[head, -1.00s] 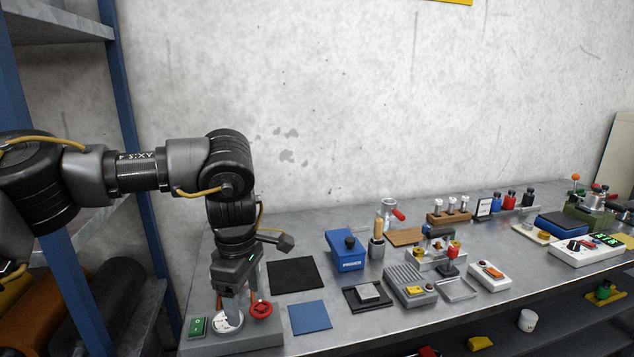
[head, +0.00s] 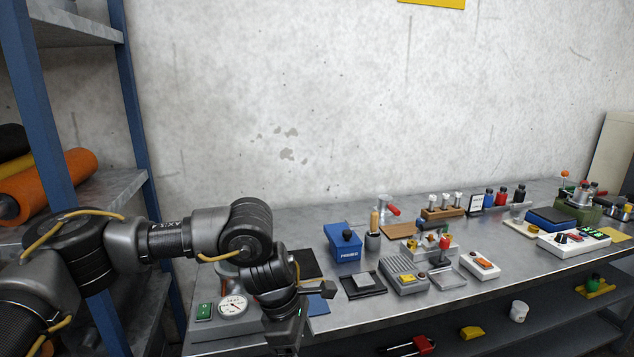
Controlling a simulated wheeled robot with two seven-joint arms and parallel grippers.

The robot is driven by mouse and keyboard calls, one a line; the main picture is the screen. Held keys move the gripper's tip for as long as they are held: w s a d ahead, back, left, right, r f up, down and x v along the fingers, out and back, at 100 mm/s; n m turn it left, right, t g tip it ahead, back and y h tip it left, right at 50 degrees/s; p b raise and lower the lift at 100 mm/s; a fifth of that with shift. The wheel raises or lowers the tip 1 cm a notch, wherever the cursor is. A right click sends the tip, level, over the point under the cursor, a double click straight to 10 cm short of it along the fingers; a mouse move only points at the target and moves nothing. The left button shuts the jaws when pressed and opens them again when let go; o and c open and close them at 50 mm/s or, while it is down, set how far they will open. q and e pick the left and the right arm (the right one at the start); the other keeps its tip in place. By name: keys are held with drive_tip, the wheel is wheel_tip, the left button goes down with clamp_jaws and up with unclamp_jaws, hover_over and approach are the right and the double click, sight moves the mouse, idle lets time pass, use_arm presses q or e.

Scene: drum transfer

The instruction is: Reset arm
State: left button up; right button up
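My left arm comes in from the left, and its gripper (head: 287,345) hangs down at the front edge of the bench (head: 360,318). Its fingers are cut off or hidden at the bottom of the picture, so I cannot see whether it is open or shut. Just left of it is a grey panel with a green switch (head: 204,311) and a round white dial gauge (head: 233,305). The red valve wheel seen earlier on this panel is hidden behind my wrist. My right gripper is not in view.
Behind my wrist lie a black mat (head: 304,263) and a partly hidden blue mat (head: 318,304). A blue box (head: 343,244), grey device (head: 403,276) and several tools fill the bench to the right. A blue-post shelf (head: 133,100) with an orange roll (head: 62,182) stands left.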

use_arm(q)
drive_tip(key=s+d+f+n+t+h, duration=0.1)
drive_tip(key=s+d+n+h, duration=0.4)
drive_tip(key=d, duration=0.3)
drive_tip(key=s+d+n+t+h, duration=0.1)
drive_tip(key=s+d+n+h, duration=0.35)
drive_tip(key=d+n, duration=0.4)
drive_tip(key=w+a+f+n+t+y, duration=0.1)
drive_tip(key=a+f+n+t+y, duration=0.4)
drive_tip(key=a+n, duration=0.7)
drive_tip(key=w+a+f+n+t+y, duration=0.1)
drive_tip(key=a+f+n+t+y, duration=0.2)
drive_tip(key=a+f+n, duration=0.9)
drive_tip(key=s+a+f+n+g+y, duration=0.2)
drive_tip(key=s+a+n+g, duration=0.1)
drive_tip(key=s+a+n, duration=0.5)
drive_tip(key=s+a+f+n+g+y, duration=0.3)
drive_tip(key=s+a+n, duration=0.3)
drive_tip(key=s+n, duration=0.3)
wheel_tip(320, 180, down, 25)
drive_tip(key=s+m+g, duration=0.1)
drive_tip(key=s+g, duration=0.1)
drive_tip(key=s, duration=0.1)
drive_tip(key=s+a+f, duration=0.3)
drive_tip(key=s+f, duration=1.3)
drive_tip(key=shift+s+f+g, duration=0.15)
drive_tip(key=shift+f+g, duration=0.15)
drive_tip(key=shift+g, duration=0.1)
